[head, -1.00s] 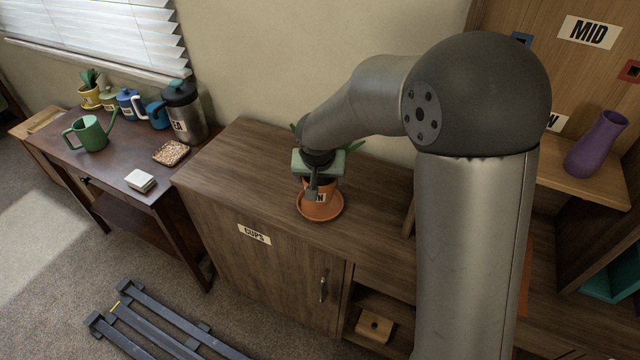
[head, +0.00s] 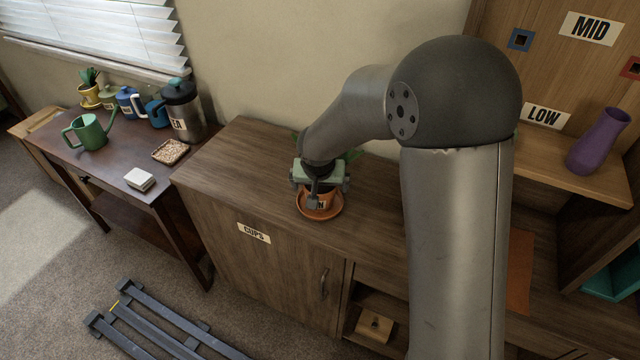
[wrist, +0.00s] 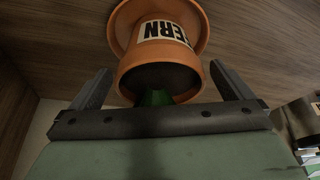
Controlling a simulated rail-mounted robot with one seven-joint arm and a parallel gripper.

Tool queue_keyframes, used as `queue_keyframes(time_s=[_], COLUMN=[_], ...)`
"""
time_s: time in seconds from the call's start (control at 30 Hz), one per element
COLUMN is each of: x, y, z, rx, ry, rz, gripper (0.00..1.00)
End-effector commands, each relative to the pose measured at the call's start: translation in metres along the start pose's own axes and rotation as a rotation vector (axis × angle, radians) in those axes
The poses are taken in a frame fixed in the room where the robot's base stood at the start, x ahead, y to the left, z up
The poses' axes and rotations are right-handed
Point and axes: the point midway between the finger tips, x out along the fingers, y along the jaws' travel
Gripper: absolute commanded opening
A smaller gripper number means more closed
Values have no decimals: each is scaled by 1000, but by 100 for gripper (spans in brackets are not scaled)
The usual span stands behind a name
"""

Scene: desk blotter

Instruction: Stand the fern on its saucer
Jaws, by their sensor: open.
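The fern's orange pot (wrist: 160,70), with a FERN label, stands on its orange saucer (head: 305,210) on top of the wooden cabinet. In the wrist view the saucer (wrist: 203,30) shows around the pot's base, and the pot looks upright on it. Some green leaves (head: 352,155) show behind my gripper; most of the plant is hidden. My gripper (head: 317,196) is over the pot in the head view. In the wrist view its two fingers (wrist: 160,86) are spread wide, one on each side of the pot, with gaps between them and its wall.
The cabinet top (head: 240,160) is clear to the left of the saucer. A purple vase (head: 598,142) stands on a shelf at right.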

Motion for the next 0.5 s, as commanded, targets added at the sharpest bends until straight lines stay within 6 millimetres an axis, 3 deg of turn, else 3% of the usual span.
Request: queue_keyframes(time_s=[0.17,0.5], x=[-16,-88], y=[0,0], z=[-2,-2], rx=[0,0], ry=[3,5], rz=[0,-1], gripper=[100,100])
